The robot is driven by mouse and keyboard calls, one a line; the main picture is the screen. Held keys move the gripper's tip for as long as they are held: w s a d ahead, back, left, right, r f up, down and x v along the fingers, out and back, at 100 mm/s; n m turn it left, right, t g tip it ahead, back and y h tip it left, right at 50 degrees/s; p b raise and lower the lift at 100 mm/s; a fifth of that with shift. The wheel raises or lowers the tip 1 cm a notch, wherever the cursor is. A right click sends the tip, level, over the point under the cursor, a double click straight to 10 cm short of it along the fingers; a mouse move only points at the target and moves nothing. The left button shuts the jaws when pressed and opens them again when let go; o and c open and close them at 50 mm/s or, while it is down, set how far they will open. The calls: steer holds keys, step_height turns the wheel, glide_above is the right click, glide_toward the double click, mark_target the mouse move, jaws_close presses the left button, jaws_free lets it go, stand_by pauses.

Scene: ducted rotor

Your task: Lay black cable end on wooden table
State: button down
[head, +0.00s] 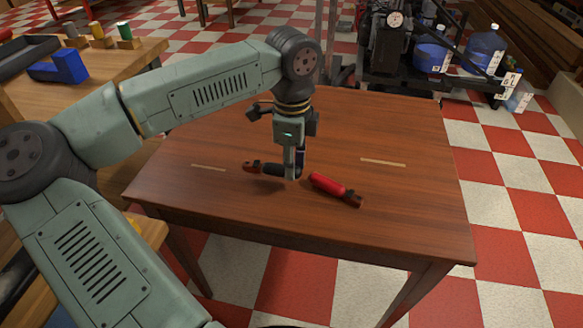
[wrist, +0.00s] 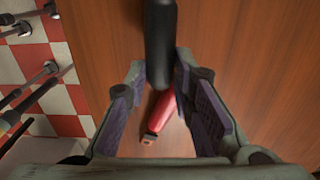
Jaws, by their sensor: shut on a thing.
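The black cable end (head: 273,170) is a dark cylinder with an orange-brown tip at its left in the head view. My gripper (head: 294,174) is shut on it near its right end and points down at the middle of the wooden table (head: 400,215). In the wrist view the black cable end (wrist: 160,40) runs up from between the fingers of my gripper (wrist: 161,80). It is low over the tabletop with a shadow beside it; I cannot tell whether it touches the wood.
A red cable end (head: 328,185) with a dark tip lies on the table just right of my gripper; it also shows in the wrist view (wrist: 162,110). Two pale strips (head: 383,162) mark the tabletop. The table's right side and front are clear. A workbench (head: 85,75) stands at left.

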steer(key=shift+a+f, duration=0.1)
steer(key=shift+f, duration=1.15)
steer(key=shift+f, duration=0.25)
steer(key=c, duration=1.4)
jaws_free()
steer(key=shift+o, duration=0.2)
steer(key=shift+r, duration=0.15)
steer(key=shift+r, duration=0.2)
step_height(320, 180, up, 12)
steer(key=shift+f, duration=0.1)
